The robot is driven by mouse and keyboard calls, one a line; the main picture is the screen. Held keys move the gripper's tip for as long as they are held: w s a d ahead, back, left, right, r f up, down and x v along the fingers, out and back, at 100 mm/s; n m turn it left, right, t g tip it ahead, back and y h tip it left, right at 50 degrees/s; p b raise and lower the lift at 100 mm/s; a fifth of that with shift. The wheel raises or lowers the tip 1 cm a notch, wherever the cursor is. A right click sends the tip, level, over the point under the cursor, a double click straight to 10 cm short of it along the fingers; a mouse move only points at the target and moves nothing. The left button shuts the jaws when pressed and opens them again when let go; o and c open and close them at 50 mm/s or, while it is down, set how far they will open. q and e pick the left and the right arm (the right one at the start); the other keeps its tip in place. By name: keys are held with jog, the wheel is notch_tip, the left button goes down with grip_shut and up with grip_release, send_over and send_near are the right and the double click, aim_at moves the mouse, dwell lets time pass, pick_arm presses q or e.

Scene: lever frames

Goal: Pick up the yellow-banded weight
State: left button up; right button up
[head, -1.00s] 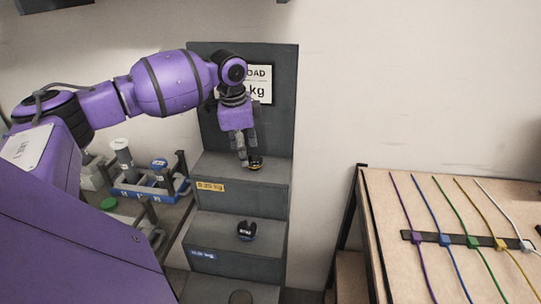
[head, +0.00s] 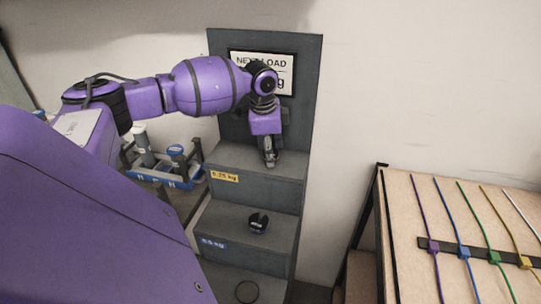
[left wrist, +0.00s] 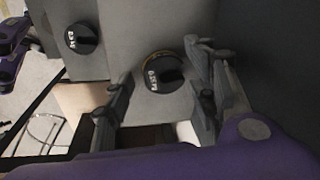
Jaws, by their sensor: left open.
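The yellow-banded weight (left wrist: 158,76), a dark disc marked 0.25 kg with a thin yellow arc at its edge, sits on the top step of the grey stepped stand (head: 262,190). A yellow 0.25 kg label (head: 224,176) is on that step's front. My left gripper (head: 270,160) is open over the top step. In the left wrist view its two fingers lie on either side of the weight, with no visible contact. In the head view the fingers hide most or all of the weight. My right gripper is not in view.
A second dark weight (head: 258,222) sits on the middle step, by a blue label. The stand's back panel (head: 305,90) rises close behind. A blue rack (head: 165,179) stands left; a table with coloured cables (head: 470,200) stands right.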

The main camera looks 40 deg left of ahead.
pick_arm(q)
jog(key=shift+r, duration=0.1)
jog(key=shift+c, duration=0.6)
grip_shut()
